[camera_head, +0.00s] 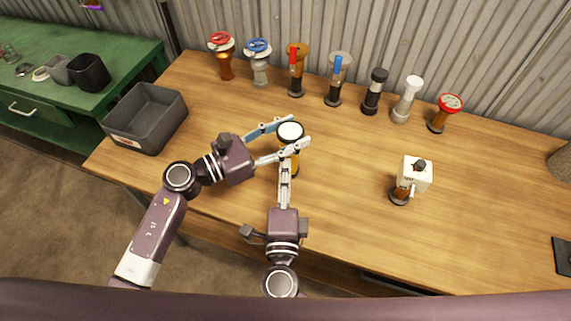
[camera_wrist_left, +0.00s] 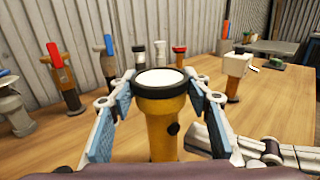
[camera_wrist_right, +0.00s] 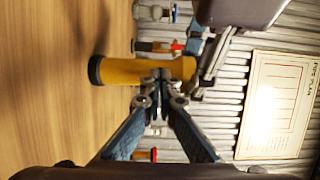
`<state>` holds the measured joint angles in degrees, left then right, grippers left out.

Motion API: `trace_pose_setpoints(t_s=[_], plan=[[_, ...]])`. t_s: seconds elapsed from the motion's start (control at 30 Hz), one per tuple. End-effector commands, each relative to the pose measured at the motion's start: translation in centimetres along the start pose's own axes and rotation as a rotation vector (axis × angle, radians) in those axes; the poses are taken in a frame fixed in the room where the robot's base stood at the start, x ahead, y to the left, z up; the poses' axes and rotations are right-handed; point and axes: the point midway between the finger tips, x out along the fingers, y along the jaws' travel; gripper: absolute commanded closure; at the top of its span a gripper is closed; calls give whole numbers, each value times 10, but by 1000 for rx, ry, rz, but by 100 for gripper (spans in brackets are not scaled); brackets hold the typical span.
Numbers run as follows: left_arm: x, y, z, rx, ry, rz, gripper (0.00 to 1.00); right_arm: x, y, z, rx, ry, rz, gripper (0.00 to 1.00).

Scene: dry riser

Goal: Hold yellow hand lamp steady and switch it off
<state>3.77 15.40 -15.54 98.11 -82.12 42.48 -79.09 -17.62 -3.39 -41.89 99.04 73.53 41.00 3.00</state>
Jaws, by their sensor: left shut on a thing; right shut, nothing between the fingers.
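The yellow hand lamp (camera_head: 295,167) stands upright on the wooden table, its white round lens (camera_head: 290,131) facing up in a dark rim. In the left wrist view the lamp (camera_wrist_left: 162,135) shows a dark round button (camera_wrist_left: 173,129) on its body. My left gripper (camera_head: 290,134) is shut on the lamp near its head, one finger on each side. My right gripper (camera_head: 287,160) is shut and empty, its fingertips at the near side of the lamp's body. In the right wrist view the fingertips (camera_wrist_right: 160,75) cover part of the lamp, so contact with the button is hidden.
Several valves and fittings, such as the red-wheel valve (camera_head: 222,55), line the table's back edge. A grey bin (camera_head: 150,118) stands at left. A white box-topped fitting (camera_head: 414,174) stands at right. The table between lamp and fitting is clear.

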Motion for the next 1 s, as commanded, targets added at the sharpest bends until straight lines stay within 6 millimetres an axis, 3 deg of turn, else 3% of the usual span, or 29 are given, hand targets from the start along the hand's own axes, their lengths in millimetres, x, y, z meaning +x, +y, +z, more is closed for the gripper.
trace_pose_setpoints(t_s=[0.4, 0.77, 0.8, 0.93, 1.0], plan=[[0, 0, 0, -1, 1, 0, 90, -42, 0, 0, 1, 0, 1, 100], [0, 0, 0, -1, 0, 0, 90, -48, 0, 0, 2, 1, 0, 100], [0, 0, 0, -1, 0, 0, 51, -48, 0, 0, 2, 1, 0, 100], [0, 0, 0, -1, 0, 0, 37, -48, 0, 0, 2, 1, 0, 100], [0, 0, 0, 0, 0, 0, 35, -48, 0, 0, 2, 1, 0, 100]])
